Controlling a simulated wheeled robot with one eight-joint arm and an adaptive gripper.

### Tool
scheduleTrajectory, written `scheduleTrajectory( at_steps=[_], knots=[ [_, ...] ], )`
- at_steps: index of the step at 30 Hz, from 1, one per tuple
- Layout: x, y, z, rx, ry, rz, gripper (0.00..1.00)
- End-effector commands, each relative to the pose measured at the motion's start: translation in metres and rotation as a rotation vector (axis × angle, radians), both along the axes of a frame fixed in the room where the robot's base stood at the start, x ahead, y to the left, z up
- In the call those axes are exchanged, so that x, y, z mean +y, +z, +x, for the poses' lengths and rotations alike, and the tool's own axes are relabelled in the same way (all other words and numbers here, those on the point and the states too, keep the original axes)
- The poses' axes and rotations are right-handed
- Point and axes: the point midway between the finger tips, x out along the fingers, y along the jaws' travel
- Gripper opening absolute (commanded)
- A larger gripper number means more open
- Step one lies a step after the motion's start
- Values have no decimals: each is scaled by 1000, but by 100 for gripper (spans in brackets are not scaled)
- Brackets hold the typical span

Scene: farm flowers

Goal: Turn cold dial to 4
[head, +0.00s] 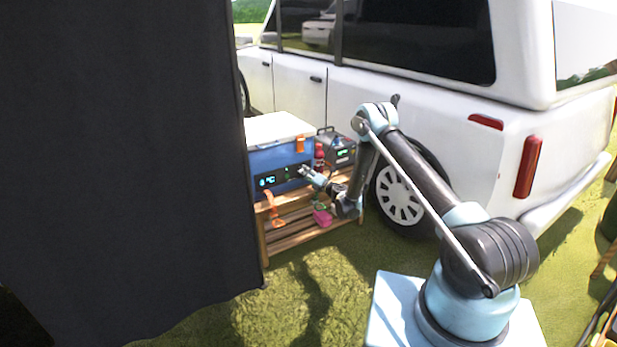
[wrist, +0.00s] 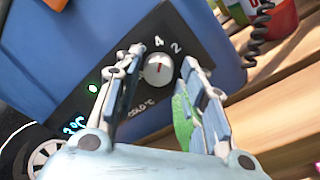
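A printed 2 (wrist: 176,48) stands right of the 4. My gripper (wrist: 162,62) is open, one finger to each side of the dial; I cannot tell whether either touches it. In the head view, my gripper (head: 304,171) is at the front of the cooler (head: 281,157).
The cooler stands on a slatted wooden stand (head: 296,234) beside a white vehicle (head: 300,88). A grey device (head: 338,151) is right of it. A lit temperature display (head: 267,181) is left of my gripper. A dark curtain (head: 120,160) blocks the left; grass lies in front.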

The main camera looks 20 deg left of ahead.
Motion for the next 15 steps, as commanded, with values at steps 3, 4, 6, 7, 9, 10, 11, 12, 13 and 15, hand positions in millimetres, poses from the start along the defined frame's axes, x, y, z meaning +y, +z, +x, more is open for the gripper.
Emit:
scheduleTrajectory(
  at_steps=[3, 4, 6, 7, 9, 10, 11, 12, 13, 15],
  knots=[
    [1, 0, -1, 0, 1, 0, 2],
    [1, 0, -1, 0, 1, 0, 3],
    [1, 0, -1, 0, 1, 0, 3],
    [1, 0, -1, -1, 1, 0, 3],
    [1, 0, -1, -14, 1, -13, 3],
    [1, 0, -1, -26, 1, -22, 3],
    [1, 0, -1, -41, 1, -36, 3],
    [1, 0, -1, -66, 1, -56, 3],
    [1, 0, -1, -84, 1, -72, 3],
    [1, 0, -1, -123, 1, -105, 3]
  ],
)
